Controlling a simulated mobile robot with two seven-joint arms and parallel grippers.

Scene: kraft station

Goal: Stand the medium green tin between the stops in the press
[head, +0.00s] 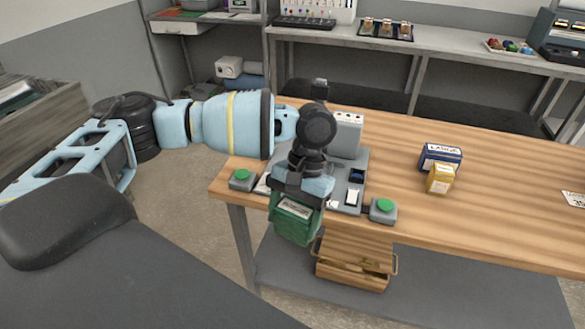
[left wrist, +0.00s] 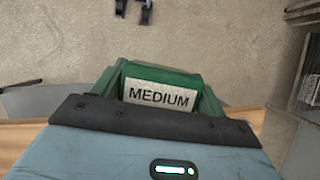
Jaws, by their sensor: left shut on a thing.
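The medium green tin (head: 297,222) is held in my left gripper (head: 301,190) in front of the table's front edge, at the near side of the press. In the left wrist view the tin (left wrist: 160,82) shows its white MEDIUM label beyond the gripper's dark edge. My left gripper is shut on it. The press (head: 347,138) stands on the table behind my left arm, with a grey base (head: 350,180) and a green button at each side (head: 241,175), (head: 383,205). My arm and gripper hide much of the press, and the stops cannot be made out clearly. My right gripper is not in view.
A blue LARGE box (head: 440,157) and a yellow box (head: 440,179) stand on the wooden table (head: 500,205) right of the press. A wooden crate (head: 352,265) sits on the shelf below. The table's right part is mostly clear.

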